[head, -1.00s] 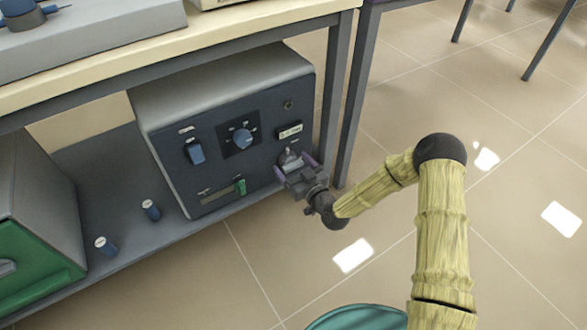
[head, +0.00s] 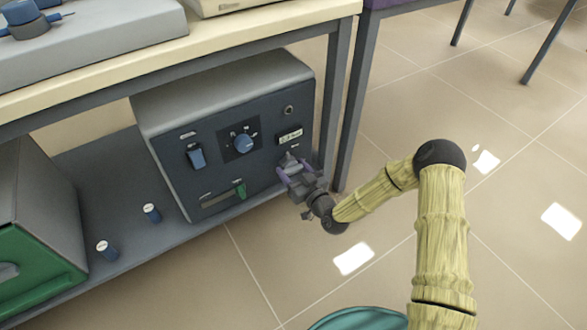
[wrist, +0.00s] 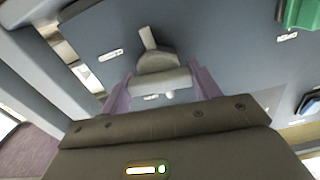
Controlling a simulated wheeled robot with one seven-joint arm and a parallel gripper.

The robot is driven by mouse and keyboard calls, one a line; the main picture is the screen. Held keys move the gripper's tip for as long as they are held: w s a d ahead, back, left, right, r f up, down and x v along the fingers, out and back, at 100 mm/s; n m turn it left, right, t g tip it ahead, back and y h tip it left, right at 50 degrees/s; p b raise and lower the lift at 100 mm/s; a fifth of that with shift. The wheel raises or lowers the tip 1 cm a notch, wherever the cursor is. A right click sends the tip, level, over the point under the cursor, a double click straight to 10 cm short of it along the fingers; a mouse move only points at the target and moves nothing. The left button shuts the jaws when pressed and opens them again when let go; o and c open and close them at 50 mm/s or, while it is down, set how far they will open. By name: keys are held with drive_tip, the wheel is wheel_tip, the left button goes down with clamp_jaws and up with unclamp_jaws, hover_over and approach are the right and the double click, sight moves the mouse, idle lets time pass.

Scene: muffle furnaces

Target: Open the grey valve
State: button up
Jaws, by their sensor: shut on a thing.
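The grey valve (wrist: 157,60) sticks out of the dark front panel of the furnace on the lower shelf. In the wrist view it shows a rounded body with a pale bar pointing up and slightly left. My gripper (wrist: 160,80) has its two purple fingers on either side of the valve's near part and is shut on it. In the head view, my gripper (head: 295,170) is at the panel's lower right, and the grey valve (head: 288,158) is partly hidden behind it.
The panel also carries a blue dial (head: 243,143), a blue switch (head: 196,156) and a green slider (head: 241,190). A table leg (head: 331,100) stands close to the right. Open floor lies right.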

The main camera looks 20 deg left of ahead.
drive_tip(key=m+p, duration=0.2)
drive_tip(key=m, duration=0.2)
drive_tip(key=shift+d, duration=0.1)
drive_tip(key=m+p, duration=0.2)
drive_tip(key=m, duration=0.2)
drive_tip(key=shift+f+m, duration=0.1)
drive_tip(key=shift+m, duration=0.2)
drive_tip(key=m, duration=0.4)
drive_tip(key=shift+f+m, duration=0.1)
drive_tip(key=shift+m, duration=1.9)
drive_tip(key=o, duration=1)
drive_tip(key=shift+p, duration=0.3)
